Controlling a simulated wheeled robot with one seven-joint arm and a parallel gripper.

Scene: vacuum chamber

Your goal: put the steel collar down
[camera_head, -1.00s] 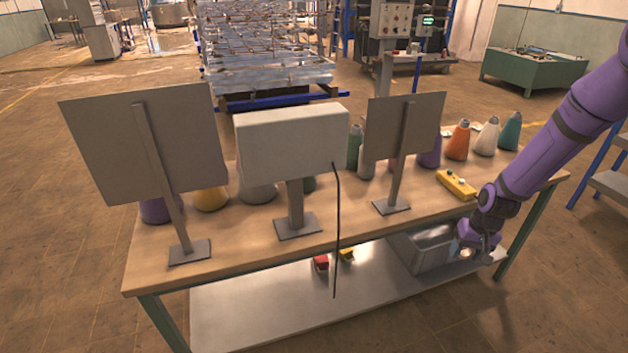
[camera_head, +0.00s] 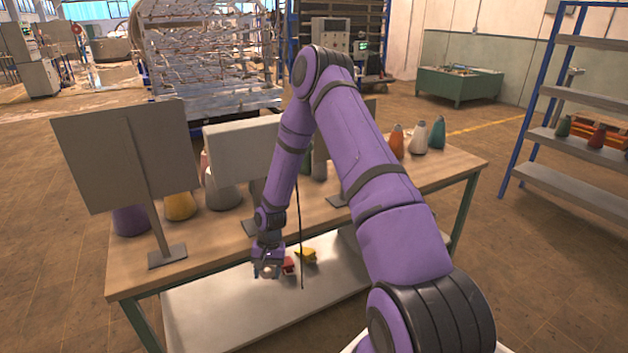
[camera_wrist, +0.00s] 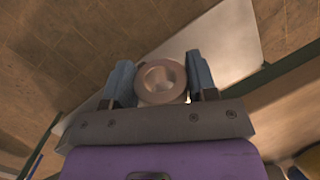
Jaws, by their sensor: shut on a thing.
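The steel collar (camera_wrist: 161,81) is a pale metal ring with a hole through its middle. In the wrist view it sits between the two fingers of my gripper (camera_wrist: 160,84), which is shut on it. In the head view my gripper (camera_head: 267,270) is at the front of the workbench, in front of and above the lower shelf. The collar shows there only as a small pale spot, too small to make out well.
The lower shelf (camera_head: 225,305) has bare metal left of a red thing (camera_head: 289,266) and a yellow thing (camera_head: 307,255). A black cable (camera_head: 300,230) hangs just right of my gripper. The wooden tabletop (camera_head: 125,277) carries panels on stands and several coloured cones.

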